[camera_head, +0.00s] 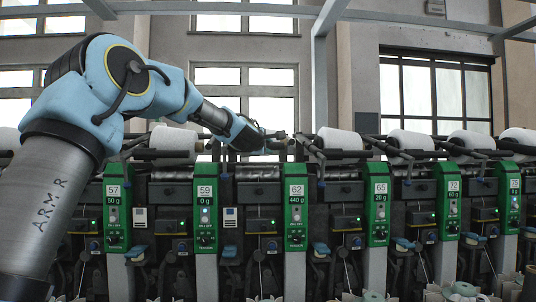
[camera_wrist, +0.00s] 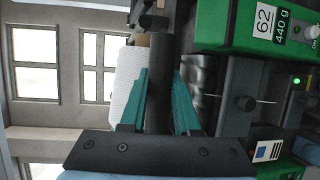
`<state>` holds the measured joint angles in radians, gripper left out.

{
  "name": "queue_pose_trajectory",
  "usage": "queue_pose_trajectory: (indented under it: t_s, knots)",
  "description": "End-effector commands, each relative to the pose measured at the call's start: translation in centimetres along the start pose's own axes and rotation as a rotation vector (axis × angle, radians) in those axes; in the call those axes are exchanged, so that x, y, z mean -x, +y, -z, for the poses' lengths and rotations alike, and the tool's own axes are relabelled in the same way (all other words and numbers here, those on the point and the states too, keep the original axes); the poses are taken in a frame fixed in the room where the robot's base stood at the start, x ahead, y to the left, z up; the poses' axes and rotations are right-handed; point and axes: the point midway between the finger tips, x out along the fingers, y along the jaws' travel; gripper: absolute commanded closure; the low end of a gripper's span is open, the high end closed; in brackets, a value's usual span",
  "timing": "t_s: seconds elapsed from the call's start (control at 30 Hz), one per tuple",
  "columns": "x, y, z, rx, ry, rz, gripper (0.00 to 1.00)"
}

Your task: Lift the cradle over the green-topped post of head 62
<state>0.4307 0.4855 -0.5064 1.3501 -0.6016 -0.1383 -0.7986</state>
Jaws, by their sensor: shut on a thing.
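The green-topped post of head 62 (camera_head: 295,205) stands near the middle of the machine row, with "62" and "440 g" on its green panel. The panel also shows at the upper right of the wrist view (camera_wrist: 245,28), turned sideways. My gripper (camera_head: 281,142) is above and slightly left of this post. In the wrist view its teal fingers (camera_wrist: 160,75) are shut around a dark round bar of the cradle (camera_wrist: 160,95). How far the cradle stands off the machine is hard to tell. Its far end is partly hidden.
A white cone (camera_head: 340,139) sits just right of my gripper; a white cone also shows left of the fingers in the wrist view (camera_wrist: 123,85). Neighbouring green posts 59 (camera_head: 206,205) and 65 (camera_head: 378,210) flank the head. Open space lies above the machine, before the wall and windows.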

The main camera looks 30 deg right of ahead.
Motion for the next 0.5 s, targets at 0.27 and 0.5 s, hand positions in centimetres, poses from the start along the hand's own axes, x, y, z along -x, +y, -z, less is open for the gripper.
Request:
queue_pose_trajectory:
  t_s: [0.27, 0.5]
  knots:
    - [1.1, 5.4, -0.4, -0.002, 0.001, -0.006, 1.0]
    - [1.1, 5.4, -0.4, -0.001, 0.002, -0.003, 1.0]
